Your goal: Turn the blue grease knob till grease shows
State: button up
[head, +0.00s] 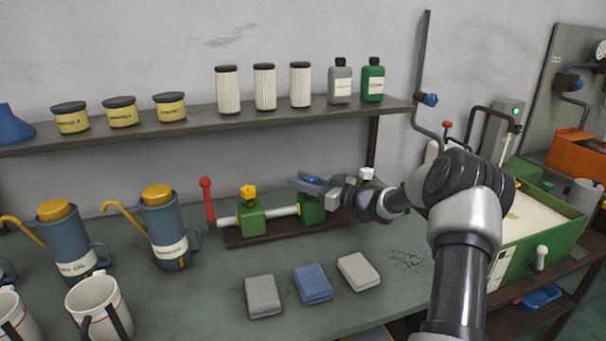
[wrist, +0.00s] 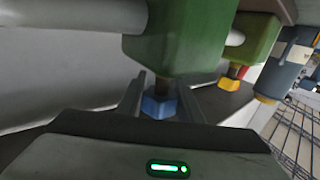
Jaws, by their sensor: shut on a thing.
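The blue grease knob (head: 312,179) sits on top of a green block (head: 311,207) on the pipe at the back of the bench. My gripper (head: 310,184) reaches it from the right and is shut on it. In the wrist view the blue knob (wrist: 158,106) is between my two fingers, on a short stem at the green block (wrist: 185,40). My fingers partly hide the knob in the head view. I cannot make out any grease around the block.
A yellow knob (head: 248,190) on another green block (head: 252,218) and a red lever (head: 207,196) stand to the left. Three folded cloths (head: 312,285) lie in front. A shelf (head: 200,124) with jars and bottles runs above. A green-walled tray (head: 548,240) is at right.

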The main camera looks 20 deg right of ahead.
jog(key=shift+a+r+y, duration=0.1)
jog(key=shift+y, duration=0.2)
jog(key=o, duration=1)
jog(key=shift+o, duration=0.2)
jog(key=p+v, duration=0.1)
jog(key=v, duration=1.6)
jog(key=shift+d+r, duration=0.2)
jog(key=shift+d, duration=0.05)
jog(key=shift+s, duration=0.1)
